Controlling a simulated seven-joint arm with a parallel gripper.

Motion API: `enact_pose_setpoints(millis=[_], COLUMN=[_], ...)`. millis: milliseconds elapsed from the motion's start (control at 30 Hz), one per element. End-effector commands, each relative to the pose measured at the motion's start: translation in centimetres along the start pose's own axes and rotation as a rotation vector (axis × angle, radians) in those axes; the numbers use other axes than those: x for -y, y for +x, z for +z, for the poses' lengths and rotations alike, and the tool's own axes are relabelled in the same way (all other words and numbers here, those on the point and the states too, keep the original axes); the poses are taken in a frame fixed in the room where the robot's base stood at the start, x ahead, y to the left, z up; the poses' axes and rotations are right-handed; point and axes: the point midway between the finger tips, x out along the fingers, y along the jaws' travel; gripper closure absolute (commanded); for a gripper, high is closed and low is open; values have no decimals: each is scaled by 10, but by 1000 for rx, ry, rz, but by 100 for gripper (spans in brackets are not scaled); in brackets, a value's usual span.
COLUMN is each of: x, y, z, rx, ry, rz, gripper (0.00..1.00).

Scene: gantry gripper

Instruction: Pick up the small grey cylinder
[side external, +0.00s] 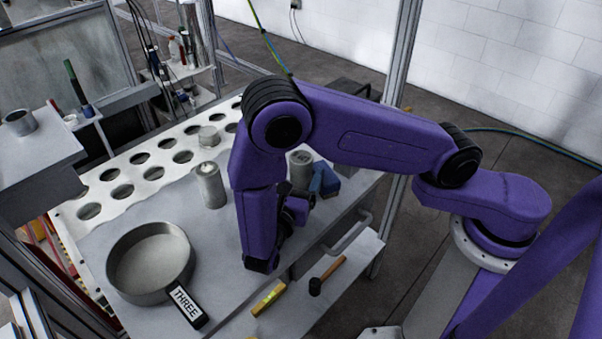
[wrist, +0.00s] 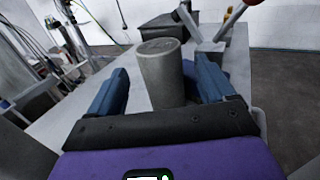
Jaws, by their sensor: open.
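A small grey cylinder (wrist: 165,75) stands upright in the wrist view, straight ahead of my gripper (wrist: 163,80). The two blue fingers are apart, one on each side of it in the picture, with visible gaps. Its lower part is hidden behind the dark gripper body. In the side view a grey cylinder (side external: 300,160) shows beside my blue fingers (side external: 318,178), its lower part hidden by the gripper; it appears to be the same one. A taller grey cylinder (side external: 210,186) stands to the left on the table.
A round metal pan (side external: 150,292) with a handle labelled THREE lies at the front left. A white tray with holes (side external: 105,205) runs along the back left, with a short cylinder (side external: 208,137) on it. A hammer (side external: 326,276) and a yellow-marked bar (side external: 268,298) lie near the drawer handle (side external: 346,234).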

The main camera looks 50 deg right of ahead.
Motion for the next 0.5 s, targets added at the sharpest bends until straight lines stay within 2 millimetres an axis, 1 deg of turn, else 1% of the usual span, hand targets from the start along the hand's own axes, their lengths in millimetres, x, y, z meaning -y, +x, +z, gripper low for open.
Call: enact_pose_setpoints(millis=[300,400,500], x=[2,2,2], y=[41,48,51], z=[2,2,2], rx=[1,0,0], ry=[0,1,1], rz=[-5,-2,-1], gripper=[17,17,17])
